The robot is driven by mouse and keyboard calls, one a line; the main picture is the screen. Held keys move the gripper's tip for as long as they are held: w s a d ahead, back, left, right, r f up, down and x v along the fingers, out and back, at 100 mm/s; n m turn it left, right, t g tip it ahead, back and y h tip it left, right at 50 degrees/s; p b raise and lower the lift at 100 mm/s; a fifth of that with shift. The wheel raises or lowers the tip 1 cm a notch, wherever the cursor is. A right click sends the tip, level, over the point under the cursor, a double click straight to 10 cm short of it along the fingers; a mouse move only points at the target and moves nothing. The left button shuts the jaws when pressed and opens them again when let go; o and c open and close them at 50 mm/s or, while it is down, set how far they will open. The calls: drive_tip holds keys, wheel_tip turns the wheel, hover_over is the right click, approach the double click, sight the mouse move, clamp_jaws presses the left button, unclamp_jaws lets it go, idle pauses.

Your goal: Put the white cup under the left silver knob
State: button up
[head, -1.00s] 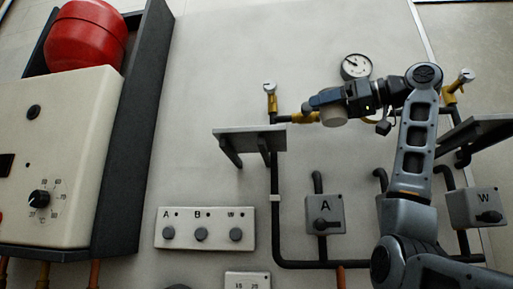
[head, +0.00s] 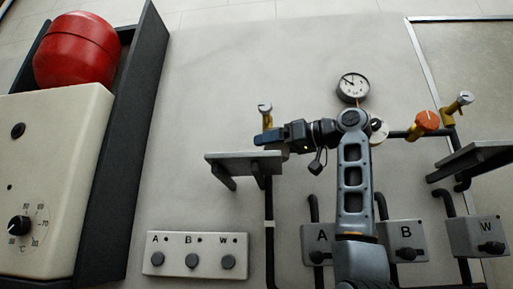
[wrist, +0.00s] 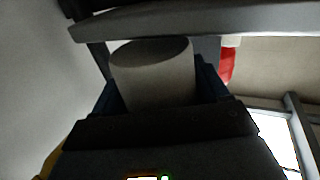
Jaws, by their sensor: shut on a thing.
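The white cup (wrist: 152,75) sits between the two fingers of my gripper (wrist: 155,85) in the wrist view, and the gripper is shut on it. In the head view my gripper (head: 274,140) is by the left shelf (head: 238,158), close to its back right part; the cup cannot be made out there. The left silver knob (head: 265,106) tops a yellow valve just above my gripper. A shelf edge (wrist: 210,20) crosses the top of the wrist view, close to the cup. I cannot tell whether the cup touches the shelf.
Another silver knob (head: 465,97) stands at the right, above a right shelf (head: 478,158). An orange knob (head: 427,122) and a gauge (head: 352,87) are near my arm. Switch boxes (head: 405,240) and a button panel (head: 196,255) are lower. A red tank (head: 76,50) is at the left.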

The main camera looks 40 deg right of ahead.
drive_tip(key=p+x, duration=0.1)
drive_tip(key=x, duration=0.3)
drive_tip(key=shift+w+a+r+p, duration=0.1)
drive_tip(key=shift+w+a+p, duration=0.1)
drive_tip(key=shift+p, duration=0.1)
drive_tip(key=shift+w+d, duration=0.1)
drive_tip(key=shift+f, duration=0.4)
drive_tip(key=shift+f, duration=0.2)
drive_tip(key=o, duration=0.8)
drive_tip(key=shift+c, duration=0.2)
drive_tip(key=shift+r, duration=0.15)
drive_tip(key=b+v, duration=0.3)
drive_tip(key=v, duration=0.9)
